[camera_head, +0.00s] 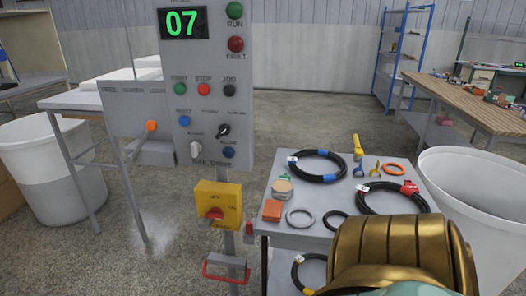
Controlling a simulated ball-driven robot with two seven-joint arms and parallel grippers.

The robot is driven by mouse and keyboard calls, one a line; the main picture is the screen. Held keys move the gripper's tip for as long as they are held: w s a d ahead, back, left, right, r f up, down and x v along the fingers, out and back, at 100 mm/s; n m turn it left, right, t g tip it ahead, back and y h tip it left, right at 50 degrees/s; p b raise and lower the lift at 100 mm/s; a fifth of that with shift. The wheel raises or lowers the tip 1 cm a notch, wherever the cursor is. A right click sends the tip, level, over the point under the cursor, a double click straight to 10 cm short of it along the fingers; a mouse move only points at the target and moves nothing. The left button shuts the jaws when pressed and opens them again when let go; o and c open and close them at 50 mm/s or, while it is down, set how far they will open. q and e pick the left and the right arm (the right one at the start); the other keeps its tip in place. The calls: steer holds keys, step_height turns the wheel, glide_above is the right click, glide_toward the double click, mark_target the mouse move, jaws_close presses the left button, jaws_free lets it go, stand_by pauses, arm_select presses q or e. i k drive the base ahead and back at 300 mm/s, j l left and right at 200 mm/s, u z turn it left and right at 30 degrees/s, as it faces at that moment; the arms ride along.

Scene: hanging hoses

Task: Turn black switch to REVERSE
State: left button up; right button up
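The black switch (224,130) is a small rotary knob on the right side of the grey control panel (211,95). Its handle looks tilted, running from upper right to lower left. The small labels beside it are too blurred to read, so I cannot tell which position it points to. A white switch (196,150) sits below it to the left, and a blue button (229,153) is just below it. Neither of my grippers shows in the head view. Nothing covers the black switch.
A yellow box with a red rotary switch (217,206) hangs below the panel. A grey cart (290,238) with coiled black hoses (317,166) stands right of the post. White bins stand at both sides. A gold-and-teal part covers the lower right. Floor behind the cart is clear.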

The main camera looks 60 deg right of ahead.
mark_target(225, 129)
steer(key=z, duration=1.6)
